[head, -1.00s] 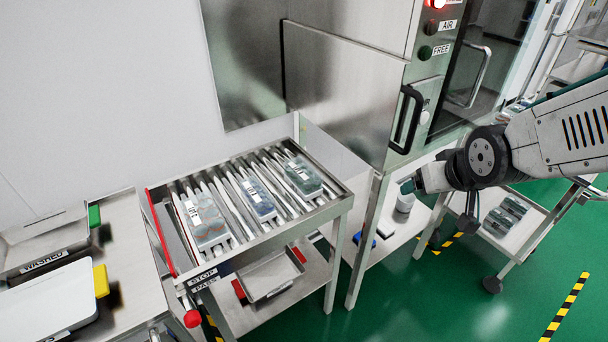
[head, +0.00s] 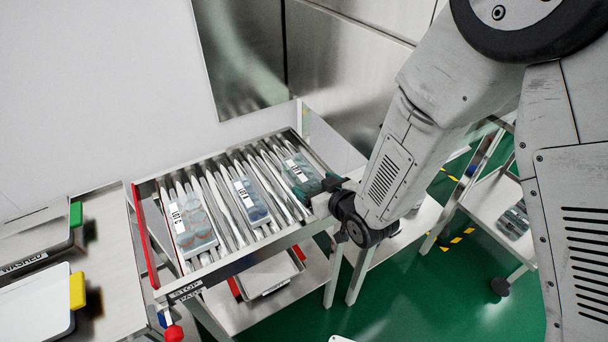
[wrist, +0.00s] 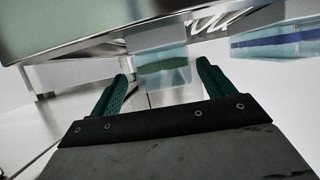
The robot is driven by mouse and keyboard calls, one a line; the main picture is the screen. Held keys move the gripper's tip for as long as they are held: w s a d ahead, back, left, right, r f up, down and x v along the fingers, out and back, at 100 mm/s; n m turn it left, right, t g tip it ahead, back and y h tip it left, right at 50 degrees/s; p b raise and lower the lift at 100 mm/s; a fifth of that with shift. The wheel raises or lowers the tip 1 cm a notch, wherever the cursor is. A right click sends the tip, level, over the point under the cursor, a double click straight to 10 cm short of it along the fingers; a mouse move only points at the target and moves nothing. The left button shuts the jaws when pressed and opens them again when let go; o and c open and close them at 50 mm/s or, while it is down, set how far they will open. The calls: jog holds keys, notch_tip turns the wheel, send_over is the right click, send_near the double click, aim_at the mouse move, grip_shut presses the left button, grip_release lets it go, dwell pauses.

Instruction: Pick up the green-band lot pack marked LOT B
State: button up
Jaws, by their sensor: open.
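The green-band pack (head: 302,177) lies rightmost of three clear packs on the slanted roller rack. Its label is too small to read surely. In the wrist view the green-band pack (wrist: 163,66) shows its end with the green band, in line with the gap between my fingers. My gripper (wrist: 163,74) is open and empty, with one teal finger on each side of that gap. Whether the fingertips overlap the pack's sides is hard to tell. In the head view my wrist is at the pack's right front end and the fingers are mostly hidden.
A blue-band pack (head: 250,202) lies left of it and shows in the wrist view (wrist: 275,42). A LOT C pack (head: 190,222) lies further left. The metal roller rack (head: 270,240) has a raised front rail. A shelf with a tray (head: 268,275) is underneath.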

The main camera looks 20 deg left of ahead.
aim_at(304, 177)
jog(key=x, duration=0.4)
jog(key=shift+s+a+r, duration=0.1)
jog(key=shift+a+r, duration=0.2)
jog(key=shift+r, duration=0.05)
jog(key=shift+w+a+f, duration=0.25)
jog(key=shift+w+a, duration=0.1)
jog(key=shift+a, duration=0.05)
jog(key=c, duration=1.2)
jog(key=shift+o, duration=0.3)
jog(key=shift+r, duration=0.15)
